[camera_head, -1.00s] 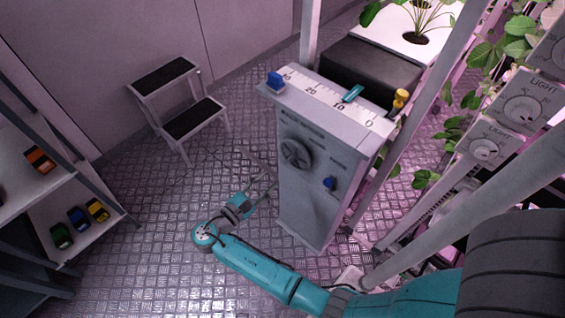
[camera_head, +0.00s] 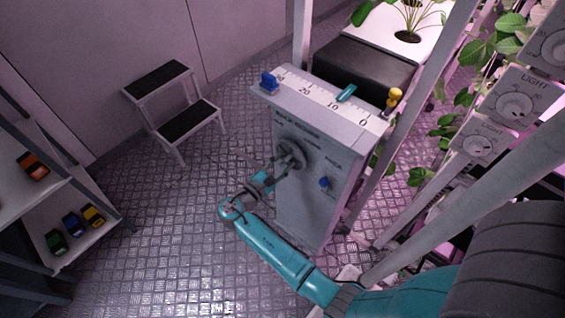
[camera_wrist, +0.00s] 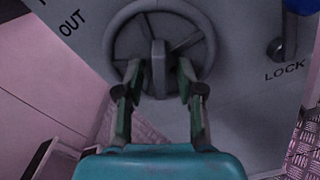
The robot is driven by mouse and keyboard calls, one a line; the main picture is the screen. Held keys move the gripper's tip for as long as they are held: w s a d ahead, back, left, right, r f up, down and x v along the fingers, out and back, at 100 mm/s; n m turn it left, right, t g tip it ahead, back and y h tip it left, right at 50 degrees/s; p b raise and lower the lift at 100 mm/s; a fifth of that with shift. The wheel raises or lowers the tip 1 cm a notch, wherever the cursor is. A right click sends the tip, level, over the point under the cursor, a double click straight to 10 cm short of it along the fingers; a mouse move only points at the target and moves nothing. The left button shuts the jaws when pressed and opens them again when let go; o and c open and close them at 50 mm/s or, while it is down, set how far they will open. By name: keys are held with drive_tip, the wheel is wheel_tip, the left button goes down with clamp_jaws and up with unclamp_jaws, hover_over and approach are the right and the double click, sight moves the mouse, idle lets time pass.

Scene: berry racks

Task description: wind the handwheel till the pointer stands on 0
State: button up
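The handwheel (camera_head: 291,154) is a dark spoked wheel on the front of a grey cabinet (camera_head: 308,190). It also shows in the wrist view (camera_wrist: 195,47), with a raised grey bar (camera_wrist: 158,68) across its hub. The teal pointer (camera_head: 346,93) stands near the 10 on the white scale (camera_head: 320,98) on the cabinet top; the 0 is toward the right end. My gripper (camera_wrist: 158,78) is open in front of the wheel, one finger on each side of the bar, with small gaps visible. In the head view my gripper (camera_head: 272,174) reaches the wheel from the lower left.
A blue lock knob (camera_head: 324,183) sits right of the wheel. Plant racks and poles crowd the right.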

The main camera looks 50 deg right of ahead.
clamp_jaws()
